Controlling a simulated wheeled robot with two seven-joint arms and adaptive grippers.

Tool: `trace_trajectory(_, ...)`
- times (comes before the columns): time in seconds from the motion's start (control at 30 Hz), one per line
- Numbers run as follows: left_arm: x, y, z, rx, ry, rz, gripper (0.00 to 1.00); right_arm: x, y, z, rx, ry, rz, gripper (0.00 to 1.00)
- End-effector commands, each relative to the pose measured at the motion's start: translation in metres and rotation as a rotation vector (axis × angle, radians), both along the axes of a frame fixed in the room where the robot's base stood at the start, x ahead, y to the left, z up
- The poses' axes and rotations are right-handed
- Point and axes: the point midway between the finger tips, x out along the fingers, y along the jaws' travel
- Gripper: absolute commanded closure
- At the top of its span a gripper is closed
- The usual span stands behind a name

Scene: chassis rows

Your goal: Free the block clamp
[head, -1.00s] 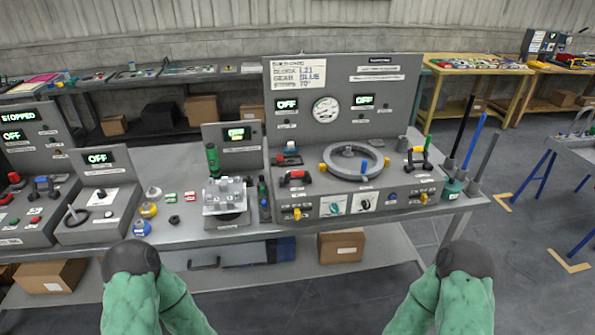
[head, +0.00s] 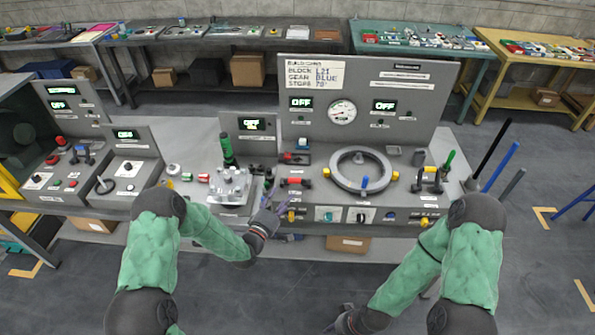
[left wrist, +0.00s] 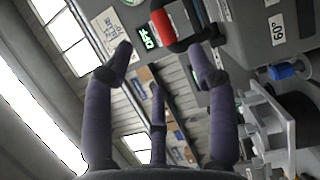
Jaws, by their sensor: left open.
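The block clamp (head: 231,186) is a pale grey block fixture on a dark base, with an upright green-and-black handle (head: 228,152) behind it. My left gripper (head: 277,203) is open and empty, just right of the clamp and in front of the console. In the left wrist view its fingers (left wrist: 161,62) are spread, with a red-and-black handle (left wrist: 170,22) beyond them and grey fixture plates (left wrist: 272,125) at the right. My right gripper (head: 346,322) is low at the bottom edge, away from the bench; its fingers are not clear.
The console (head: 400,108) with displays, a gauge and a ring (head: 361,184) stands right of the clamp. A red-handled part (head: 295,183) is close to my left gripper. Smaller control boxes (head: 132,165) stand at the left. Upright rods (head: 501,166) stand at the right.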

Motion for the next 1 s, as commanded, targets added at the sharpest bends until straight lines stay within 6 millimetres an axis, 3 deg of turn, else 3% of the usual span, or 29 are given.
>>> trace_trajectory(0.6,0.083,-0.035,0.0,0.002,0.001,0.0,0.43,0.0,0.0,-0.002,0.0,0.001,0.0,0.6)
trace_trajectory(1.0,0.097,-0.041,0.001,0.001,0.003,0.001,0.43,0.0,0.0,-0.002,0.0,0.0,0.0,0.6)
